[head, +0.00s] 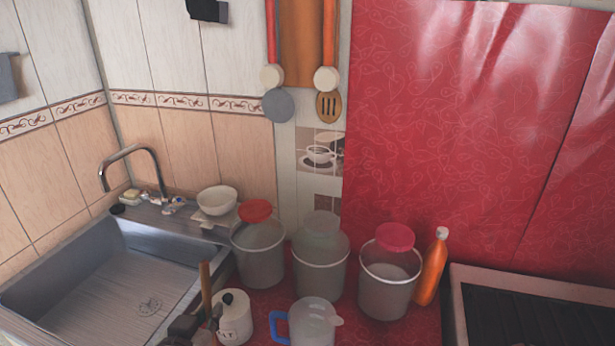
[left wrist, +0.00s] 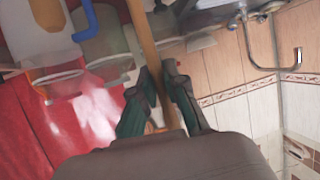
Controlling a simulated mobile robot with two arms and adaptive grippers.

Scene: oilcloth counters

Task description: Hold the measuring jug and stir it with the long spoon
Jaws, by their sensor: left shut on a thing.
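The measuring jug (head: 313,322) is pale and translucent, with a blue handle (head: 279,326) on its left side. It stands at the bottom edge of the head view, its lower part cut off. My left gripper (head: 205,318) is left of the jug and shut on the long wooden spoon (head: 206,283), which rises upright from it. In the left wrist view the spoon (left wrist: 143,35) passes between my left fingers (left wrist: 160,95), and the blue handle (left wrist: 84,20) shows at upper left. The spoon's lower end is hidden in the head view. My right gripper is not in view.
A white lidded canister (head: 235,322) stands between my left gripper and the jug. Several lidded buckets (head: 320,265) and an orange bottle (head: 432,268) line the back. A metal sink (head: 60,300) is at left, a dark hob (head: 545,318) at right. Red oilcloth shows right of the jug.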

